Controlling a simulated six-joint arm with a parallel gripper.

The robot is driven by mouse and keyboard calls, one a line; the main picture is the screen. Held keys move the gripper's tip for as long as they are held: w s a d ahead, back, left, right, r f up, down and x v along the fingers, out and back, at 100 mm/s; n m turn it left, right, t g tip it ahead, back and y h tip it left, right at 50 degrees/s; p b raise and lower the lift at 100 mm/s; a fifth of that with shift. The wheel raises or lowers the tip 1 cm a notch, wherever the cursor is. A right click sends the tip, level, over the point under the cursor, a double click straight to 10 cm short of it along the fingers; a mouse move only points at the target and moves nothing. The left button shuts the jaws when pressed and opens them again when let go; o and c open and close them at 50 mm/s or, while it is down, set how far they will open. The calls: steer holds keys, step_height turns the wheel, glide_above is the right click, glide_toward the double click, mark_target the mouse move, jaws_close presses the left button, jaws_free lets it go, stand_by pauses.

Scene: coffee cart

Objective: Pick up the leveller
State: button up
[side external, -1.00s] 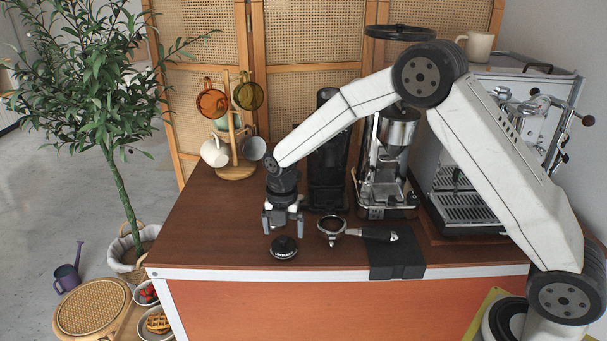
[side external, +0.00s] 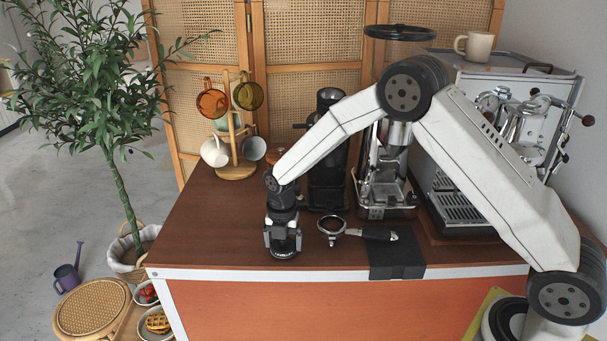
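The leveller (side external: 284,247) is a small black round puck on the counter near its front edge, in the side external view. My gripper (side external: 283,245) points straight down over it, with one grey finger on each side of it. The fingers are low around the leveller. I cannot tell whether they touch it or leave a small gap. The gripper body hides the leveller's upper part.
A portafilter (side external: 334,230) rests to the right, its handle over a black stand (side external: 396,258). A grinder (side external: 384,180) and espresso machine (side external: 460,200) stand behind at the right. A mug tree (side external: 235,172) stands at the back left. The counter's left part (side external: 205,235) is clear.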

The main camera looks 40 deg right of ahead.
steer(key=c, duration=0.9)
steer(key=shift+r, duration=0.15)
steer(key=shift+c, duration=0.2)
steer(key=shift+r, duration=0.5)
steer(key=s+d+r, duration=0.1)
steer(key=s+r, duration=1)
steer(key=s, duration=0.3)
steer(key=shift+r, duration=0.35)
